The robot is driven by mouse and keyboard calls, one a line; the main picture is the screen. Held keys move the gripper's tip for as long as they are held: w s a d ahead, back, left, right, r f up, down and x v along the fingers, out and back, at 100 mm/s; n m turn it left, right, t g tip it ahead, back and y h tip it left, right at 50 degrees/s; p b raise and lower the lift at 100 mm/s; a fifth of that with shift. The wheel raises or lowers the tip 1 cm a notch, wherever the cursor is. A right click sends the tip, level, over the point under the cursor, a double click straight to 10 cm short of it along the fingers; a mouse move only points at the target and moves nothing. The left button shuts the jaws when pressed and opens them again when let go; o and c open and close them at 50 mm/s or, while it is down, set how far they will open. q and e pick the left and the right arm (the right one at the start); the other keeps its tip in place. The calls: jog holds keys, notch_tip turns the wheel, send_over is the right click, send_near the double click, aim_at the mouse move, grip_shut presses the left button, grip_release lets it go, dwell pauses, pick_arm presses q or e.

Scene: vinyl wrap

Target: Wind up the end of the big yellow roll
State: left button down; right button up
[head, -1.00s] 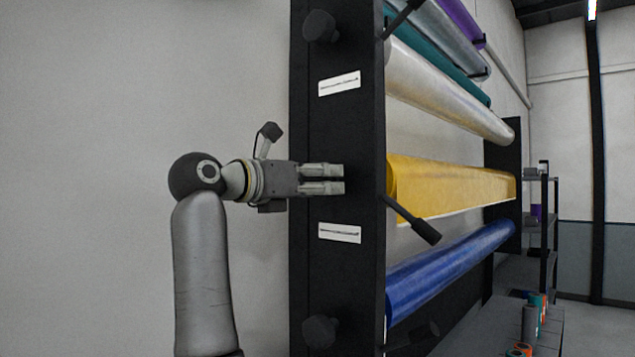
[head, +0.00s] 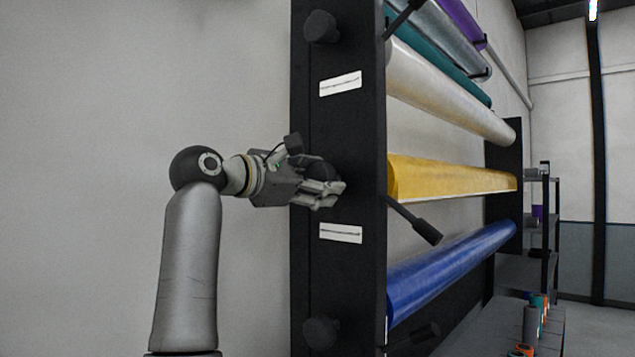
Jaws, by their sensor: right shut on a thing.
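The big yellow roll (head: 445,177) lies across the rack between the white roll and the blue roll. Only a narrow strip of its film end shows along its lower edge. My right gripper (head: 328,193) is at the rack's black side panel, level with the yellow roll. It is tilted and shut on a dark round knob (head: 322,171), which its fingers partly hide. My left gripper is not in view.
The black side panel (head: 345,270) carries similar knobs above (head: 321,27) and below (head: 321,332). A black lever (head: 425,232) sticks out below the yellow roll. A blue roll (head: 450,268) lies lower and a white roll (head: 450,95) higher. Open wall is at left.

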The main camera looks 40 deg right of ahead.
jog(key=m, duration=0.5)
jog(key=shift+r+m+t, duration=0.1)
jog(key=shift+m+t, duration=0.2)
jog(key=shift+m, duration=1.9)
jog(key=o, duration=1)
jog(key=shift+a, duration=0.15)
jog(key=a, duration=0.7)
jog(key=s+a, duration=0.1)
jog(key=a, duration=0.3)
jog(key=shift+a+r, duration=0.3)
jog(key=shift+a, duration=0.1)
